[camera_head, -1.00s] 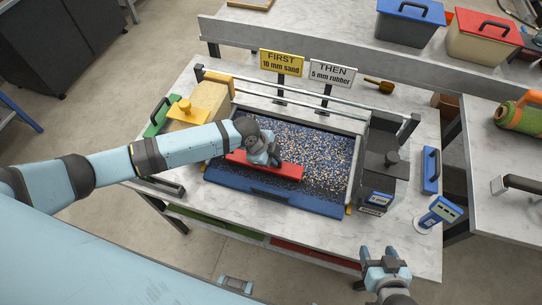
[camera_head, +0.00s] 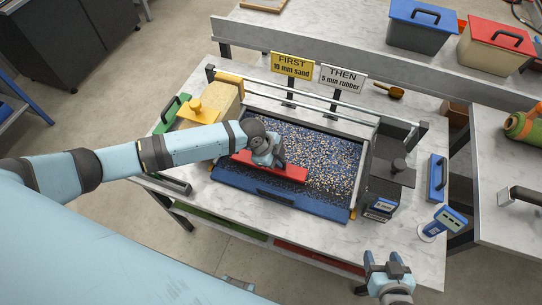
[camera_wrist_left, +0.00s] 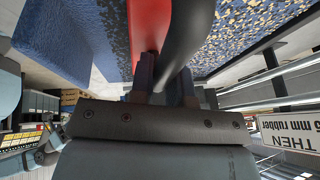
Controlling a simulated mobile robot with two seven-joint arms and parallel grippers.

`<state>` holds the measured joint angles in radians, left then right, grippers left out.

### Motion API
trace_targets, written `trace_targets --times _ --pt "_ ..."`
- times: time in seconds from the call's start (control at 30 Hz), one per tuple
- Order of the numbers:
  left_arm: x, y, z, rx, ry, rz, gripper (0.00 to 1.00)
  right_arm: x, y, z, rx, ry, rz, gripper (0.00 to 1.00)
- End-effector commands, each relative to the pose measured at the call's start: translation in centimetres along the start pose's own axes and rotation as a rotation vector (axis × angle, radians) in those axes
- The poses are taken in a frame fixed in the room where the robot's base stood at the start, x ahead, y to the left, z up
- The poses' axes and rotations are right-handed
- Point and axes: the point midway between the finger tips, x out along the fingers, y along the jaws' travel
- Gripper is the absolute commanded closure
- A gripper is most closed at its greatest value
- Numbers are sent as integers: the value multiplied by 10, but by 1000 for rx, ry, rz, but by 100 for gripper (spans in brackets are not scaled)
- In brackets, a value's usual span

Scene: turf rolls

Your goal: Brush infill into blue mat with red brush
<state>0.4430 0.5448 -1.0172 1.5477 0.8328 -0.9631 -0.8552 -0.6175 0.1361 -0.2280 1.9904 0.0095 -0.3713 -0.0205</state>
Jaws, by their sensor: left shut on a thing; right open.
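The blue mat (camera_head: 330,199) lies in a framed bed on the table. Speckled tan and dark infill (camera_head: 318,155) covers much of its middle and back, and the front strip is mostly bare blue. The red brush (camera_head: 270,168) lies across the front left part of the mat. My left gripper (camera_head: 270,155) is shut on its dark handle, and the wrist view shows the fingers (camera_wrist_left: 165,85) closed there with the red body (camera_wrist_left: 143,30) beside them. The bristles are hidden. My right gripper (camera_head: 386,268) is open and empty over the table's front edge.
A yellow-handled hopper (camera_head: 208,103) stands left of the mat, and a dark hopper (camera_head: 392,170) stands right. Rails and two signs, FIRST (camera_head: 292,65) and THEN (camera_head: 342,78), stand behind. A blue-handled tool (camera_head: 437,178) and a blue gauge (camera_head: 446,220) sit at the right.

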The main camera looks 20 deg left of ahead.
Motion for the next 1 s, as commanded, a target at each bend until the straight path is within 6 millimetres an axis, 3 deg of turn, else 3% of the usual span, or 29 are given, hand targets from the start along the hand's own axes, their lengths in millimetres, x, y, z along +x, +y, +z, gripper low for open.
trace_targets --times 1.0 --pt "40 -1 -96 0 1 0 100 -2 0 -4 0 0 0 39"
